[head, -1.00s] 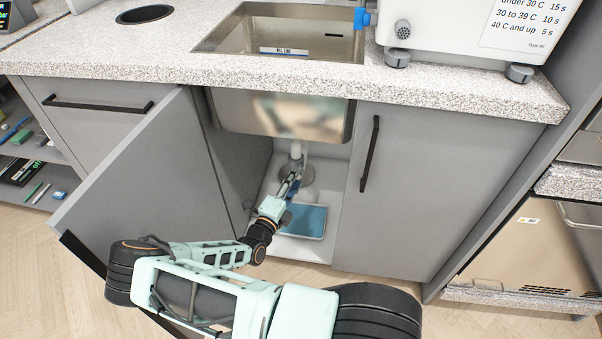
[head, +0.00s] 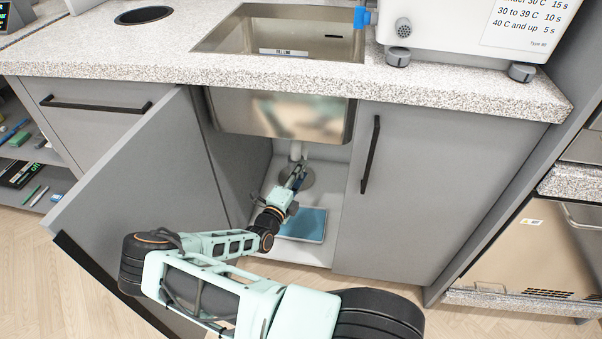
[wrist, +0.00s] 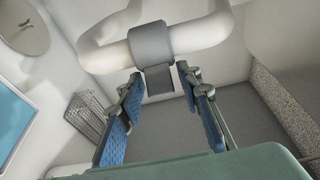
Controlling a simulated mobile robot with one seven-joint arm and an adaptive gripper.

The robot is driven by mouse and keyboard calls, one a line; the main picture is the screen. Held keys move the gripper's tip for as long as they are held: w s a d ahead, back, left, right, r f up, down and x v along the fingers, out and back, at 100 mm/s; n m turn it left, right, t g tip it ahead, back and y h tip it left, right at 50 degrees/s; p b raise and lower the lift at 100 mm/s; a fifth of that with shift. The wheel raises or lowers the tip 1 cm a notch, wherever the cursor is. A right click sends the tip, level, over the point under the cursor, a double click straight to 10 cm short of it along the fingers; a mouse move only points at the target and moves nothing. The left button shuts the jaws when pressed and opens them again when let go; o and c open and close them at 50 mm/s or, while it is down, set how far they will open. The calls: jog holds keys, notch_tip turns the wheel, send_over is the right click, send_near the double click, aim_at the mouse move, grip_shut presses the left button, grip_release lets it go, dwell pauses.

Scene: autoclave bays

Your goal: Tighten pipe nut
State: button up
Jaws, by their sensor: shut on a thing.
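The pipe nut (wrist: 151,42) is a grey collar around the white drain pipe (wrist: 205,32), with a flat grey tab (wrist: 160,80) hanging below it. My gripper (wrist: 160,84) has its blue-padded fingers on either side of the tab and is shut on it. The exact contact at the fingertips is hard to see. In the head view my gripper (head: 297,177) reaches into the open cabinet below the sink (head: 280,110). The white pipe (head: 296,150) shows above it, and the nut is too small to make out there.
A blue tray (head: 303,224) lies on the cabinet floor and shows at left in the wrist view (wrist: 12,115). A wire basket (wrist: 88,118) is close by. The open cabinet door (head: 140,175) stands left of my arm; the closed door (head: 425,190) is right.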

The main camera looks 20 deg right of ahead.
jog(key=shift+p, duration=0.3)
jog(key=shift+w+d+f+n+t+y+p, duration=0.15)
jog(key=shift+d+n+t+y+p, duration=0.35)
jog(key=shift+n+t+y+p, duration=0.7)
jog(key=shift+w+d+r+n+t+y+p, duration=0.1)
jog(key=shift+d+n+t+y+p, duration=0.55)
jog(key=shift+n+y, duration=1.15)
jog(key=shift+w+d+f+n+t+y+p, duration=0.15)
jog(key=shift+d+n+t+y+p, duration=0.5)
jog(key=shift+y, duration=1.45)
jog(key=shift+a+r+t, duration=0.15)
jog(key=shift+a+t, duration=0.15)
jog(key=shift+t, duration=0.1)
jog(key=shift+n, duration=0.25)
jog(key=o, duration=0.8)
